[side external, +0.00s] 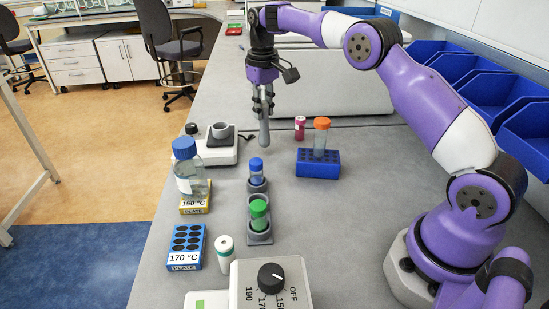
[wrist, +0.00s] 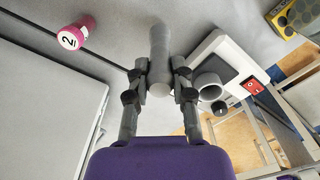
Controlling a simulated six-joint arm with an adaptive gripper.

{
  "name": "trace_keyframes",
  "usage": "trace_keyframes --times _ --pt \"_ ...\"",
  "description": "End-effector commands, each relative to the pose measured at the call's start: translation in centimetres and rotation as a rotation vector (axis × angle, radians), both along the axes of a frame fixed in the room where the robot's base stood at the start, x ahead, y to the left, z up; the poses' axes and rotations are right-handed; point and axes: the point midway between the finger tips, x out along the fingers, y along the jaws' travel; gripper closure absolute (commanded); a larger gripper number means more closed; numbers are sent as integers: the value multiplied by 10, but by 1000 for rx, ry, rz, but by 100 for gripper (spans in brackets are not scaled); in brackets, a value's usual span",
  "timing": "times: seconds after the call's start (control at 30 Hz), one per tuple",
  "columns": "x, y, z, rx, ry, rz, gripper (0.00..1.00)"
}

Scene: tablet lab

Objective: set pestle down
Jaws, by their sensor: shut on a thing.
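My gripper (side external: 263,106) is shut on a grey pestle (side external: 264,133), which hangs roughly upright, thick end down, over the bench. In the wrist view the pestle (wrist: 158,45) sits between the two fingertips (wrist: 160,75). Whether its lower end touches the bench is hard to tell. A grey cup (side external: 220,130), perhaps a mortar, stands on a white device (side external: 216,154) to the left of the pestle. The cup (wrist: 208,86) shows right of my gripper in the wrist view, beside a red switch.
A pink-capped vial (side external: 300,128) and a blue rack (side external: 318,164) with an orange-capped tube (side external: 321,137) stand to the right. A blue-capped bottle (side external: 189,172), two capped tubes in grey holders and a dial device (side external: 270,285) stand nearer. Bench beneath the pestle looks clear.

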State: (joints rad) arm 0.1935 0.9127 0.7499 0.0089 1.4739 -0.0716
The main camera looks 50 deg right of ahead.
Motion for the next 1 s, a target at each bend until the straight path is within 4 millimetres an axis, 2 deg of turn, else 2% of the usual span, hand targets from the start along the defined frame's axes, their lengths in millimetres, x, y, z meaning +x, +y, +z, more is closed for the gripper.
trace_keyframes --times 0.2,1.0 --pt "0 0 -10 0 -1 0 100" --pt "0 0 -18 0 -1 0 100"
